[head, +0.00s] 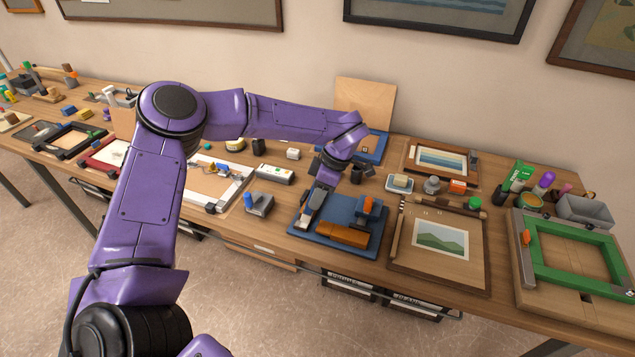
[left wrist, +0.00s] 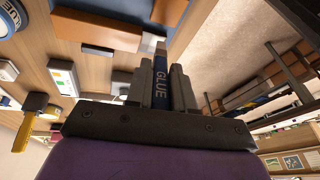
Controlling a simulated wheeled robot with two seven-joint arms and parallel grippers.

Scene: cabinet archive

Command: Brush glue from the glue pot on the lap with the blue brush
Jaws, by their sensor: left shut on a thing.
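My left gripper (head: 314,201) points down at the left part of a blue board (head: 331,249) in the head view. In the left wrist view its grey fingers (left wrist: 160,82) are shut on the blue brush (left wrist: 160,90), whose dark blue handle reads GLUE. The brush's bristles do not show clearly. A round white and blue thing with lettering (left wrist: 12,20), perhaps the glue pot, is cut off at the upper left of the wrist view. I cannot single it out in the head view. An orange-brown block (head: 343,235) lies on the blue board. Which piece is the lap, I cannot tell. My right gripper is out of view.
A blue and orange tool (head: 368,209) stands on the blue board. A framed landscape board (head: 443,265) is right of it, with a green frame (head: 575,283) beyond. A grey-blue tool (head: 258,203) and a white box (head: 275,173) stand left. The bench is crowded.

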